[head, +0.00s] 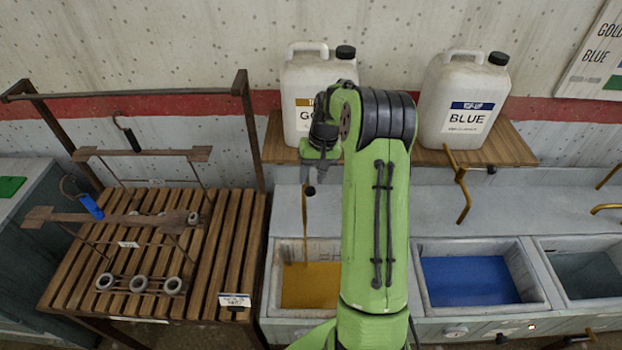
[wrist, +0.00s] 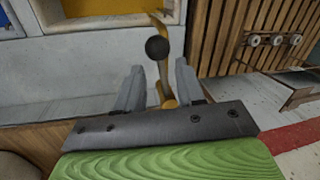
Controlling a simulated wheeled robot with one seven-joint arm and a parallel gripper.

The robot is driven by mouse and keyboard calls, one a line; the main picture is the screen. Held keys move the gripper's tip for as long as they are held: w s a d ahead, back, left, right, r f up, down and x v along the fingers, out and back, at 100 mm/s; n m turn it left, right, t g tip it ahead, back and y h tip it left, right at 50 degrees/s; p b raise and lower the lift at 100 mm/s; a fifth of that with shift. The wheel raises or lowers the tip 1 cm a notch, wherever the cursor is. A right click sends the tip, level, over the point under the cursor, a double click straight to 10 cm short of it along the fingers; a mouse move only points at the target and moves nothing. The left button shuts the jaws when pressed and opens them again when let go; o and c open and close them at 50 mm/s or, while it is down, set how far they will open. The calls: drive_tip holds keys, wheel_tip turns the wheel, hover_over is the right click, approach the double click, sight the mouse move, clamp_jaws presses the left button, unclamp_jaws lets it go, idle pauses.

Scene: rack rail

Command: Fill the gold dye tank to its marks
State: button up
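The gold jug (head: 303,85) stands on the wooden shelf, partly hidden by my arm. Below it, the gold tank (head: 272,285) holds gold liquid (head: 308,287); its marks cannot be made out. A thin gold-brown streak (head: 305,235) runs down into the tank and looks like flowing dye. My gripper (head: 318,165) is at the tap under the gold jug. In the wrist view my gripper (wrist: 158,82) is open, its fingers apart on either side of the brass tap (wrist: 166,97), with the black knob (wrist: 157,47) between and just beyond the tips. Contact cannot be told.
The blue jug (head: 460,105) stands on the shelf (head: 510,148) at right, with its brass tap (head: 461,185) above the blue tank (head: 470,280). A tank of greyish liquid (head: 585,275) is further right. A slatted rack (head: 235,250) with metal hangers stands at left.

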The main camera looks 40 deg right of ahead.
drive_tip(key=shift+w+a+f, duration=0.1)
drive_tip(key=shift+a+f, duration=0.1)
drive_tip(key=shift+f, duration=0.8)
clamp_jaws()
